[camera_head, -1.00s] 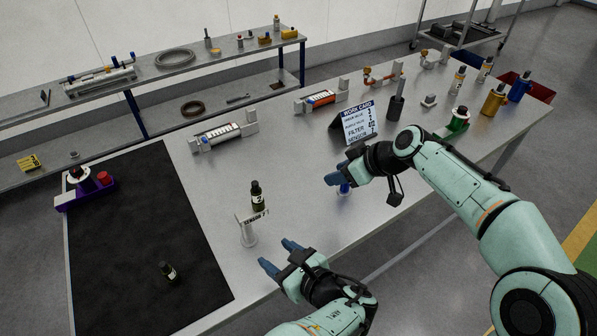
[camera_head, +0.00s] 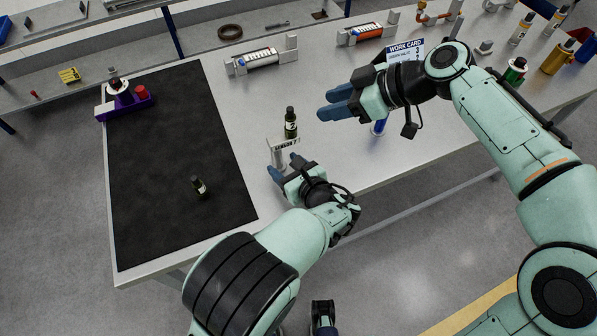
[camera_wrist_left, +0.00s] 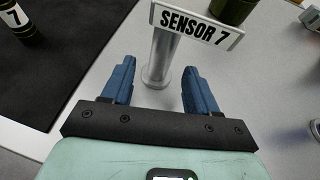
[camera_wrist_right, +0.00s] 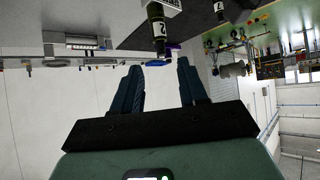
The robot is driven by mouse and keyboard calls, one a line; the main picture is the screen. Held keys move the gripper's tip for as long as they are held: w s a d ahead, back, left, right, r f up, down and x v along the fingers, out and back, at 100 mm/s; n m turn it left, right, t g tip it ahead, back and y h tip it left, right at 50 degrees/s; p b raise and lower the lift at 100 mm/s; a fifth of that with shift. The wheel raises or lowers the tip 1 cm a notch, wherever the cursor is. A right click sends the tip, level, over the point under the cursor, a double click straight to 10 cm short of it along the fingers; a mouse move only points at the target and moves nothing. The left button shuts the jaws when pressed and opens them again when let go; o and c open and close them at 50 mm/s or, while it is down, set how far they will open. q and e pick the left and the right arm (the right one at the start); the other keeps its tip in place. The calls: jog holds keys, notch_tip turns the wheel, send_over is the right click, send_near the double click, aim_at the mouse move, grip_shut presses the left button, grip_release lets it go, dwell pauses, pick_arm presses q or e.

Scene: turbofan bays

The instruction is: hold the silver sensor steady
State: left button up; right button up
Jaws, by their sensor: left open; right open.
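The silver sensor (camera_head: 278,157) is an upright post on a round foot, with a plate reading "SENSOR 7" across its top. It stands on the grey table near the front edge, right of the black mat. My left gripper (camera_head: 285,165) is open and low beside it. In the left wrist view the sensor's post (camera_wrist_left: 161,58) shows between the two fingertips with gaps on both sides; I cannot tell whether it is between them or just beyond. My right gripper (camera_head: 328,104) is open and empty above the table, its fingers pointing left.
A dark bottle (camera_head: 291,123) stands just behind the sensor. Another dark bottle (camera_head: 198,187) is on the black mat (camera_head: 170,130). A purple holder (camera_head: 124,105) sits at the mat's far left. A blue item (camera_head: 379,127) stands under my right wrist. The work card (camera_head: 405,50) is partly hidden.

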aim_at(280, 161)
pick_arm(q)
jog(key=shift+x, duration=2.3)
